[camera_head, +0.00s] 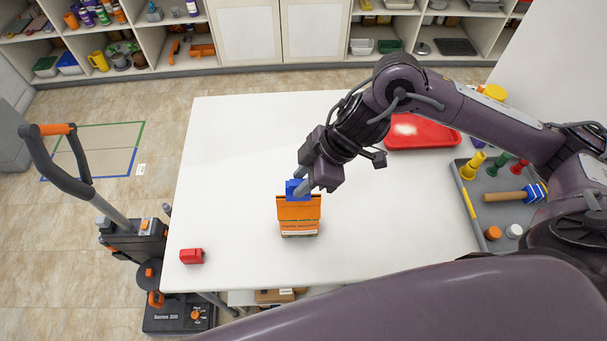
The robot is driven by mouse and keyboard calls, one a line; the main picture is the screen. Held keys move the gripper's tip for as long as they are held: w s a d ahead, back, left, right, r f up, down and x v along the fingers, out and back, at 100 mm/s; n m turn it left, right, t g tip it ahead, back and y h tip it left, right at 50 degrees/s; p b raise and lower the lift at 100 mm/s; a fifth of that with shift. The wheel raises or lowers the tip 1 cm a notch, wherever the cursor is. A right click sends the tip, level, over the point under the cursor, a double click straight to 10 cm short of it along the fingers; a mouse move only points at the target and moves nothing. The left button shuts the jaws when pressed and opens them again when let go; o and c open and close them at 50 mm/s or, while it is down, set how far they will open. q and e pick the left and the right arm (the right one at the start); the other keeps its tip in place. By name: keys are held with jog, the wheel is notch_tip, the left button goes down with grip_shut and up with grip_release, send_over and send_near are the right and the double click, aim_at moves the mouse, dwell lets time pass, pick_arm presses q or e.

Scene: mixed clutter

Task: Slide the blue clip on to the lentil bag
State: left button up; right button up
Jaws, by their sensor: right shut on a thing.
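The blue clip (297,193) is between the fingers of my right gripper (303,187), which is shut on it. The clip is at the top edge of the orange bag (299,226), which I take to be the lentil bag. The bag stands upright near the middle of the white table. From this angle I cannot tell whether the clip is around the bag's top edge or just above it. The gripper comes in from the upper right and covers part of the clip. My left gripper is not in view.
A small red block (192,256) lies at the white table's (230,150) front left. A red tray (424,143) is at the back right, and a grey tray (490,214) with pegs and a mallet is at the right.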

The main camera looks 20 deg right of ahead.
jog(key=shift+f+b, duration=1)
jog(key=shift+f, duration=0.8)
jog(key=o, duration=0.9)
jog(key=shift+r, duration=0.1)
notch_tip(320, 180, up, 7)
jog(key=p, duration=0.8)
